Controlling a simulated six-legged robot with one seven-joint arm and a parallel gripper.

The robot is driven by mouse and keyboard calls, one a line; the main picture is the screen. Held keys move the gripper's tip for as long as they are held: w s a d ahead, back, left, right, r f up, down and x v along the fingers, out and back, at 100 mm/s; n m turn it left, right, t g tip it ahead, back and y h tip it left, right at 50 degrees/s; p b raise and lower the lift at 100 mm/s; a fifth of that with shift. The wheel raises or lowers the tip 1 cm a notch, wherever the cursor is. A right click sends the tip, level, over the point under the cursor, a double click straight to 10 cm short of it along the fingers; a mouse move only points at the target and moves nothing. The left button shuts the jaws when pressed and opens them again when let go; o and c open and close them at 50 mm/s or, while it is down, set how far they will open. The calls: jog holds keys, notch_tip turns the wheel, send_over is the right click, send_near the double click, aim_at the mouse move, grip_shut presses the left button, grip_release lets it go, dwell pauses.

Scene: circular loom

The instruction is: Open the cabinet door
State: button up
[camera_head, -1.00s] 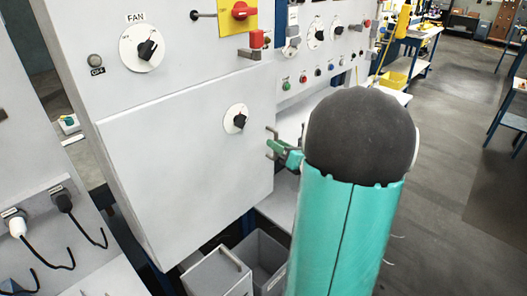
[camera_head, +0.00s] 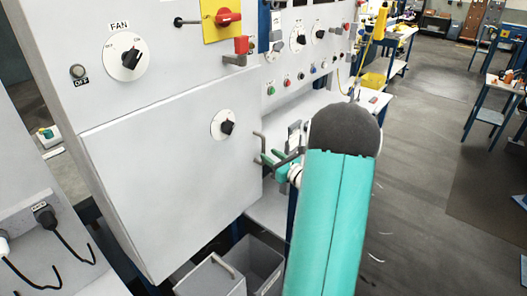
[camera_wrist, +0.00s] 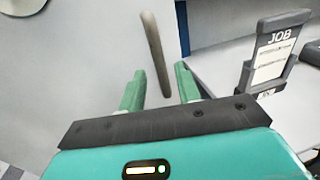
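The cabinet door (camera_head: 165,180) is a light grey panel with a black knob (camera_head: 228,127), low on the grey cabinet front. It looks closed. Its slim grey handle (camera_head: 262,148) stands upright at the door's right edge. In the wrist view, the handle (camera_wrist: 154,45) reaches down into the space between my green fingertips. My gripper (camera_head: 272,160) is at the handle, with its two green fingers apart; it also shows in the wrist view (camera_wrist: 160,80). A gap shows on both sides of the handle, and I see no contact.
A red switch on a yellow plate (camera_head: 222,18) and a red-tipped lever (camera_head: 240,46) sit above the door. A JOB holder (camera_wrist: 272,50) stands on a white surface right of my fingers. Grey bins (camera_head: 212,277) stand below. Open floor lies to the right.

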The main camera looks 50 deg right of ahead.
aim_at(263, 151)
jog(key=shift+w+d, duration=0.15)
jog(key=shift+w, duration=1)
jog(key=shift+w+d, duration=0.15)
jog(key=shift+w, duration=1)
grip_shut()
